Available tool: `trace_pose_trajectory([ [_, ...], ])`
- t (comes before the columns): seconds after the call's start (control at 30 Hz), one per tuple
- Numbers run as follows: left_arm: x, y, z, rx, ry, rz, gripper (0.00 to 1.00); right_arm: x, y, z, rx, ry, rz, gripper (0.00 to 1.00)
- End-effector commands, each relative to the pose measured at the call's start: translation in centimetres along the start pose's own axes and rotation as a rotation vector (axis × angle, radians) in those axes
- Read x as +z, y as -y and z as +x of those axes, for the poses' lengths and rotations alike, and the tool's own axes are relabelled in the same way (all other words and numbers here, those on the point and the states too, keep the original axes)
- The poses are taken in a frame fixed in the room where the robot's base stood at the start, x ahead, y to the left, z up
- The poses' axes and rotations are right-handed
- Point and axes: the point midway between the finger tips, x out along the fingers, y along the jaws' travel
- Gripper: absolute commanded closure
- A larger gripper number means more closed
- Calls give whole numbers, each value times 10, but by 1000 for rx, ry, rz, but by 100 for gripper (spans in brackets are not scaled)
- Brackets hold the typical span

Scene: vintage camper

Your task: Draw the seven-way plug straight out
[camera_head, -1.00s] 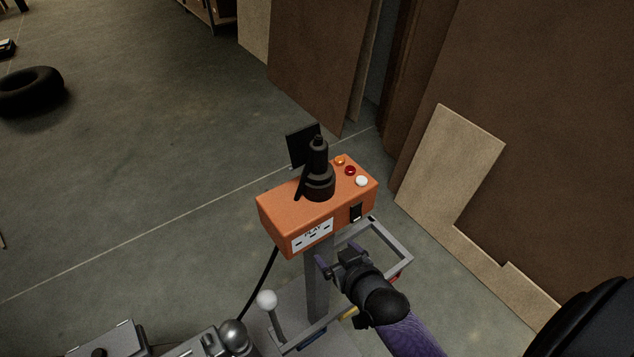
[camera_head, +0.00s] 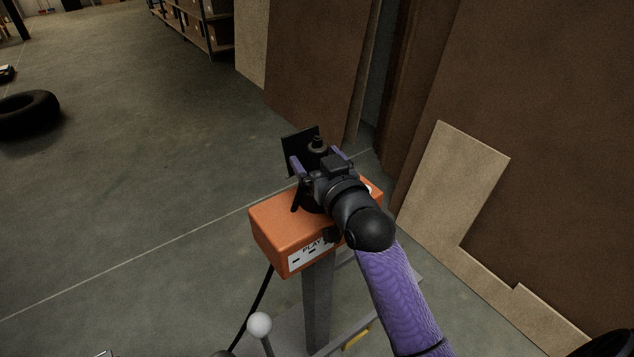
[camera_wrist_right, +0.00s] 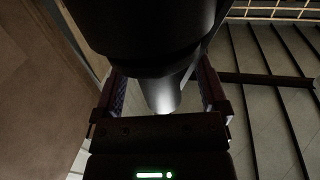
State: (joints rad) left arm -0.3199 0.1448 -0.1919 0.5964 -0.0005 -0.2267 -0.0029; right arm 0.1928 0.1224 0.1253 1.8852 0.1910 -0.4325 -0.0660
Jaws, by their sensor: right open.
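The black seven-way plug (camera_head: 317,146) stands upright on top of the orange box (camera_head: 277,224), partly hidden behind my right gripper (camera_head: 318,163). The right gripper is open, with its two purple fingers on either side of the plug's upper body. My left gripper is not in view.
A black flap or plate (camera_head: 300,141) stands right behind the plug. A grey post (camera_head: 317,300) carries the box, with a white-knobbed lever (camera_head: 260,325) below. Boards (camera_head: 455,185) lean at the right. The floor at left is open around a tire (camera_head: 28,116).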

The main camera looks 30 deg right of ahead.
Motion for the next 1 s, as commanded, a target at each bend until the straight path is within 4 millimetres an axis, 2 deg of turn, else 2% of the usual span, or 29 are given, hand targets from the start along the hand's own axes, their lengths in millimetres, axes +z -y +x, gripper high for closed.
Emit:
trace_pose_trajectory([
  [0.1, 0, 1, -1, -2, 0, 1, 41, -1, 0, 0, 0, 0, 0, 7],
  [0.13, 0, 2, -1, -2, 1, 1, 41, -1, 0, 0, 0, 0, 0, 11],
  [0.5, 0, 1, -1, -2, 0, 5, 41, 0, 0, -1, 0, 1, 0, 89],
  [0.57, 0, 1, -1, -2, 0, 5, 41, 0, 0, -1, 0, 1, 0, 100],
  [0.87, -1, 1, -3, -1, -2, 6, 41, -4, 0, -1, 0, 0, 0, 100],
  [0.97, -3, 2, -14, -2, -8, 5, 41, -25, 0, -1, -1, -6, 0, 100],
  [1.0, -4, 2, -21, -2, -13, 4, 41, -39, 0, -1, -1, -6, 0, 100],
])
